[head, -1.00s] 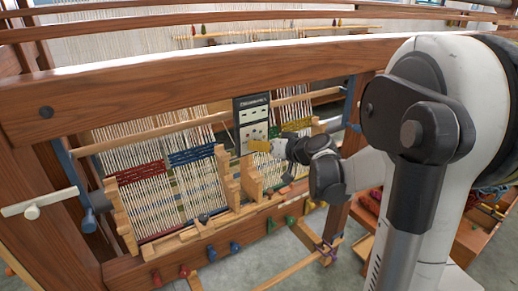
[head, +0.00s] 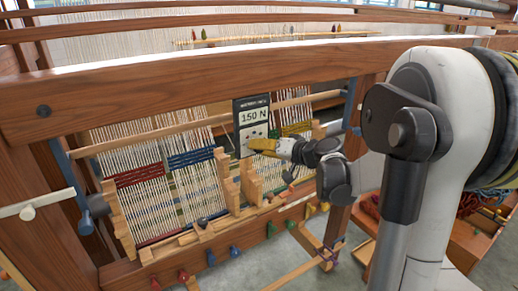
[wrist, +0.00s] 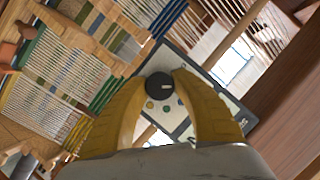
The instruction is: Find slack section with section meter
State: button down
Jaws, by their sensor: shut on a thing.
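The section meter (head: 251,118) is a dark panel in front of the warp, and its display reads 150 N. In the wrist view the meter (wrist: 240,112) is tilted, with a round black knob (wrist: 159,86) and small coloured dots below it. My gripper (head: 250,146) has yellow fingers and is at the meter's lower part. In the wrist view its fingertips (wrist: 160,80) are closed on the knob from both sides. Warp sections carry a red band (head: 141,175), a blue band (head: 191,158) and a yellow band (head: 297,128). The meter and gripper hide part of the warp between blue and yellow.
A thick wooden loom beam (head: 190,75) crosses above the warp. Wooden notched uprights (head: 228,182) stand close by the gripper. Coloured pegs (head: 236,248) line the lower rail. A box of yarn (head: 490,210) is at right, behind my arm.

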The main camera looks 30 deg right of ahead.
jog(key=c, duration=1)
grip_release()
jog(key=shift+s, duration=0.1)
jog(key=v, duration=1.2)
